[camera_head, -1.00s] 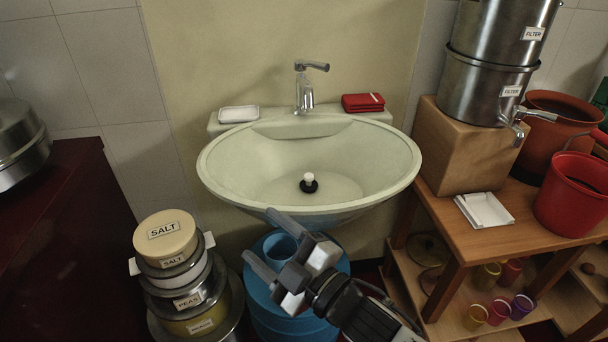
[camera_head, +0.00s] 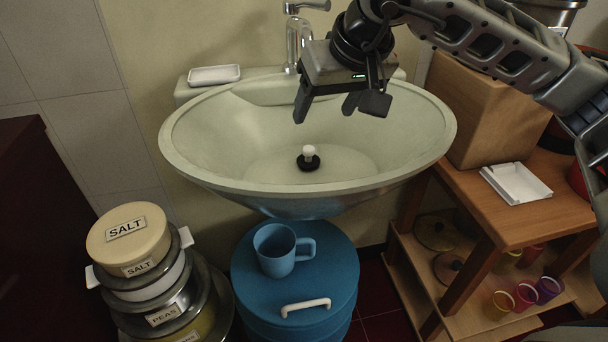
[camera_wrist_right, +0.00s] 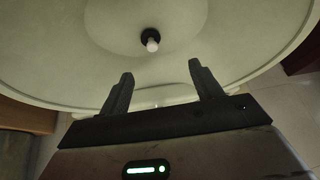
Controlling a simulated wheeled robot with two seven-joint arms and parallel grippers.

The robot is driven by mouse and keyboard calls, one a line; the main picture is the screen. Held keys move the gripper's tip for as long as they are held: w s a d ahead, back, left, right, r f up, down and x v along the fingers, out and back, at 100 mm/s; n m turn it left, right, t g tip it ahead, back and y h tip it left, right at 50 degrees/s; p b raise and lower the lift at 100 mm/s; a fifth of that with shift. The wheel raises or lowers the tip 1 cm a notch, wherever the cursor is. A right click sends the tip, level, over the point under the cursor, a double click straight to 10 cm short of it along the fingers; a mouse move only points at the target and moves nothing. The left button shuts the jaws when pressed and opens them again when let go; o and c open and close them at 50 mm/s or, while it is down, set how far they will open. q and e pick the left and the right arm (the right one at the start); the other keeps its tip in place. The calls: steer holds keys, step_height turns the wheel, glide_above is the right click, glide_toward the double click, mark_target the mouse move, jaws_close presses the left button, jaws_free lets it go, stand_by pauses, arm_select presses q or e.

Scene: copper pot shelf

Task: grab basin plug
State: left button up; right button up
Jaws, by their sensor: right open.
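The basin plug (camera_head: 308,157) has a black base and a white knob. It sits upright at the bottom of the pale green basin (camera_head: 190,150). It also shows in the right wrist view (camera_wrist_right: 151,40), beyond the fingertips. My right gripper (camera_head: 325,108) is open and empty, with its fingers pointing down over the basin, above the plug and apart from it. Both fingers (camera_wrist_right: 160,80) show spread in the right wrist view. My left gripper is not in view.
A faucet (camera_head: 299,40) and a white soap dish (camera_head: 214,75) are at the basin's back. Below are a blue mug (camera_head: 275,252) on a blue drum (camera_head: 250,305) and stacked tins (camera_head: 130,235). A wooden stand (camera_head: 480,215) is at the right.

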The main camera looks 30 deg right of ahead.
steer(key=d+f, duration=0.1)
steer(key=d, duration=0.1)
steer(key=b, duration=0.2)
glide_toward(309, 149)
steer(key=shift+h, duration=0.4)
steer(key=x, duration=0.5)
steer(key=shift+s+f, duration=0.15)
steer(key=shift+s, duration=0.05)
steer(key=x, duration=0.4)
steer(key=shift+w+a+f+b, duration=0.2)
steer(key=shift+w+a+b, duration=0.1)
steer(key=shift+w, duration=0.1)
steer(key=shift+w+d+f, duration=0.1)
steer(key=shift+w+f, duration=0.15)
steer(key=shift+f, duration=0.15)
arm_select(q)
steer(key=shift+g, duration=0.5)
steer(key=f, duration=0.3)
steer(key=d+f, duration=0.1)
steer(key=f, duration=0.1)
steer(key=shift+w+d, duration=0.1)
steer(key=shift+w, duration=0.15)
arm_select(e)
steer(key=c, duration=1)
